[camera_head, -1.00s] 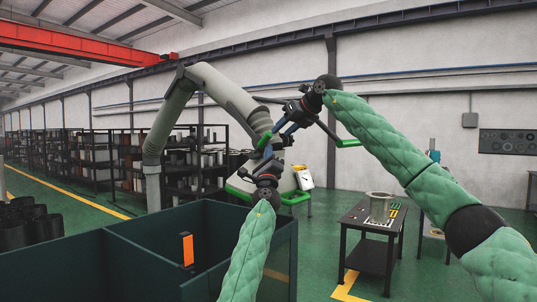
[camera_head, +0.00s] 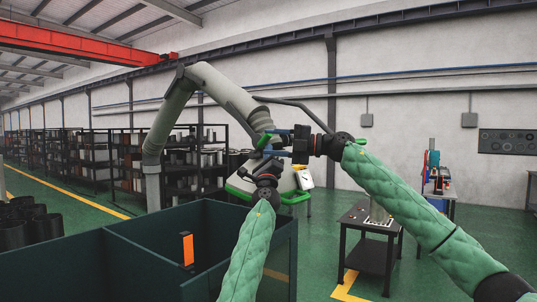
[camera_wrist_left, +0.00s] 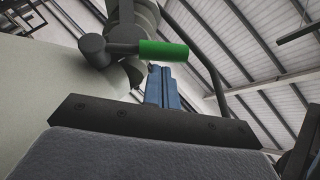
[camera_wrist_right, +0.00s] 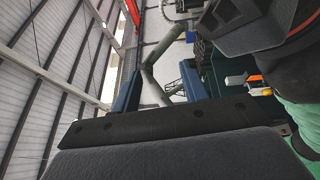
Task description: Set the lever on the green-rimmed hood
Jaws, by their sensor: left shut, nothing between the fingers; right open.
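The green-rimmed hood (camera_head: 237,190) hangs on a thick grey jointed duct, partly hidden behind my left arm. A dark lever with a green grip (camera_head: 264,141) shows above it in the head view. In the left wrist view the green grip (camera_wrist_left: 163,50) lies crosswise, just beyond my left fingertips. My left gripper (camera_wrist_left: 160,72) is shut and empty, and I cannot tell whether it touches the lever. My right gripper (camera_head: 276,143) points left in the head view, close to the lever. Its blue fingers stand apart and empty in the right wrist view (camera_wrist_right: 160,85).
A long dark bar (camera_head: 300,106) reaches right from the duct and passes behind my right wrist. A dark teal bin (camera_head: 150,240) with an orange piece (camera_head: 188,250) stands in front.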

